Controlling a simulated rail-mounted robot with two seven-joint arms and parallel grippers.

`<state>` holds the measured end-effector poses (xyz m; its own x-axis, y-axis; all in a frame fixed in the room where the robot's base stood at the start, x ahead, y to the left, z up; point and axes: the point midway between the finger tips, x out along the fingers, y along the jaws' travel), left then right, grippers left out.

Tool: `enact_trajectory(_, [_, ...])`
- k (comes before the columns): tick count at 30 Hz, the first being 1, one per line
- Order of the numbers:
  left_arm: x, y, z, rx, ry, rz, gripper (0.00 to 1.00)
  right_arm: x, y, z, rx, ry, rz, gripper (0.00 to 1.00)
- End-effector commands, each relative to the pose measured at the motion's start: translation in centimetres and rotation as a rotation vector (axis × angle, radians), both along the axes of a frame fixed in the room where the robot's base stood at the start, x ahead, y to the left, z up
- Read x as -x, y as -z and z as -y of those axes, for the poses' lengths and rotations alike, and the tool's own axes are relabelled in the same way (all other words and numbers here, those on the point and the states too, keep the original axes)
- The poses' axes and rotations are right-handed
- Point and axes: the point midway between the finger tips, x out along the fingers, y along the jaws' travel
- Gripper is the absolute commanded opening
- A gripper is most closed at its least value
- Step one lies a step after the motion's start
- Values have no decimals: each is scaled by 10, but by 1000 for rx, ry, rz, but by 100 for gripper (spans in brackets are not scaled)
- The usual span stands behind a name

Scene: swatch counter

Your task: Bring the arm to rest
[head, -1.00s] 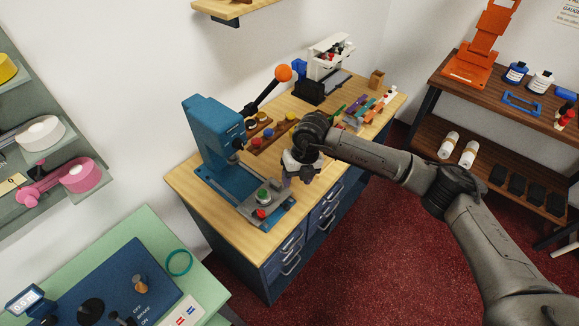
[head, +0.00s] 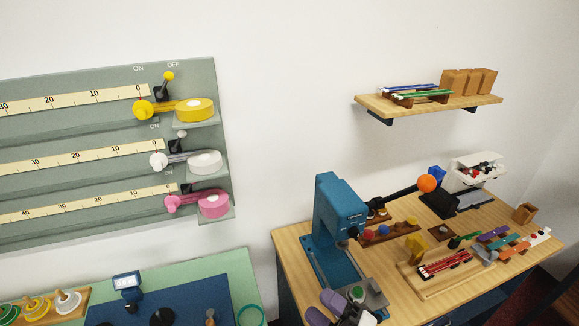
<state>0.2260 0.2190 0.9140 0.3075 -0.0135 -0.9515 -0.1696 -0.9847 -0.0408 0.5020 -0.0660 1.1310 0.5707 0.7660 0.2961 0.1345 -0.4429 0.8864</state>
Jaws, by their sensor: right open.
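What looks like my right gripper (head: 325,308) shows at the bottom edge of the head view, as two purplish-grey finger shapes a little apart. It is open, and I see nothing held between the fingers. It appears in front of the base of the blue press (head: 340,212), left of the green button (head: 357,293); I cannot tell whether it touches anything. The rest of my right arm is out of the picture. My left gripper is not in view.
The wooden counter (head: 290,240) holds the press, an orange ball-ended lever (head: 427,183), a pencil tray (head: 445,266) and colour swatches. A wall shelf (head: 430,106) hangs above. A grey-green scale panel (head: 90,130) and a green table (head: 245,270) are at left.

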Motion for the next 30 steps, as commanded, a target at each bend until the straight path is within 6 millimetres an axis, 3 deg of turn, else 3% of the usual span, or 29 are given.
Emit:
enact_trajectory(5, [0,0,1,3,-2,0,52,7,19,51,-308,361,-270,53])
enact_trajectory(8, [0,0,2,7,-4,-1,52,20,49,85,-416,566,-473,53])
enact_trajectory(11, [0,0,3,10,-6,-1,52,46,90,114,-476,756,-709,53])
enact_trajectory(15, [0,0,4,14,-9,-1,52,105,148,142,-486,970,-1070,53])
enact_trajectory(21, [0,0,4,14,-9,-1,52,200,200,153,-402,1126,-1521,53])
enact_trajectory(26, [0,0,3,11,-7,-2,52,273,216,151,-295,1164,-1827,53])
enact_trajectory(27, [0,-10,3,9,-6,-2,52,282,207,151,-276,1162,-1867,53])
enact_trajectory(30, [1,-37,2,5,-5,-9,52,277,177,151,-279,1162,-1850,53])
